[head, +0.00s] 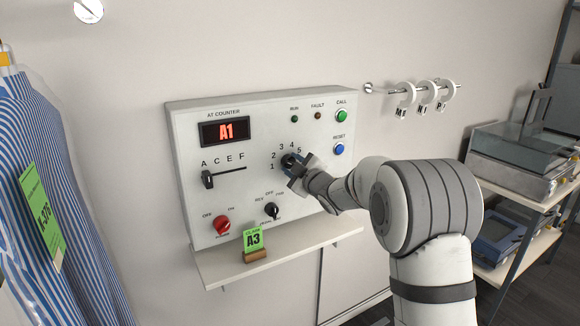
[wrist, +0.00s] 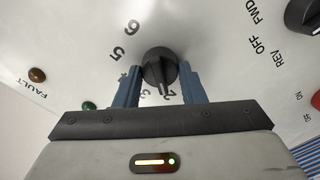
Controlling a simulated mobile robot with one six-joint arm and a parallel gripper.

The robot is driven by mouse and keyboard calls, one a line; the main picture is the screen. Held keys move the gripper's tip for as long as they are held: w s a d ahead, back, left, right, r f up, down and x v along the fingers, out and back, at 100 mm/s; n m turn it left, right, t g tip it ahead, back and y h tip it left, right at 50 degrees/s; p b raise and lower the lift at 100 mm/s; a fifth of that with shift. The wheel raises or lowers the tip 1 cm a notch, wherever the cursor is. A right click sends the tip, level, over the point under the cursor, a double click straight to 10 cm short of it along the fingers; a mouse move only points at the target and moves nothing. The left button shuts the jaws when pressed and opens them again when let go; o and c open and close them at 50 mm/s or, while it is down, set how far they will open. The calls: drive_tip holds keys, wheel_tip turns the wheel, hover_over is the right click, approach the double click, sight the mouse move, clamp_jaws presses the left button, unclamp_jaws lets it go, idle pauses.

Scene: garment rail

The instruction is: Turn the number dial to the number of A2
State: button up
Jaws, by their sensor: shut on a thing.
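The number dial (wrist: 160,70) is a black round knob with a pointer, on the white control panel (head: 185,130). Numbers ring it. My gripper (head: 293,170) is at the dial in the head view and covers part of it. In the wrist view its two blue fingers (wrist: 160,90) are shut on the dial, one on each side. The pointer lies near the 2 and 3; I cannot tell exactly which it marks. The red display (head: 226,131) reads A1. The letter slider (head: 208,180) stands at A.
A green card (head: 254,240) reading A3 stands on the shelf (head: 300,252) below the panel. A red knob (head: 222,225) and a black REV/OFF/FWD knob (head: 271,211) sit below the dial. Striped shirts (head: 60,190) hang at the left.

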drive_tip(key=o, duration=0.7)
drive_tip(key=shift+d+f, duration=0.15)
drive_tip(key=shift+f, duration=0.2)
drive_tip(key=shift+c, duration=0.2)
drive_tip(key=o, duration=0.3)
drive_tip(key=shift+r, duration=0.2)
drive_tip(key=b+v, duration=0.2)
drive_tip(key=v, duration=0.5)
drive_tip(key=shift+s+d, duration=0.2)
drive_tip(key=shift+s, duration=0.15)
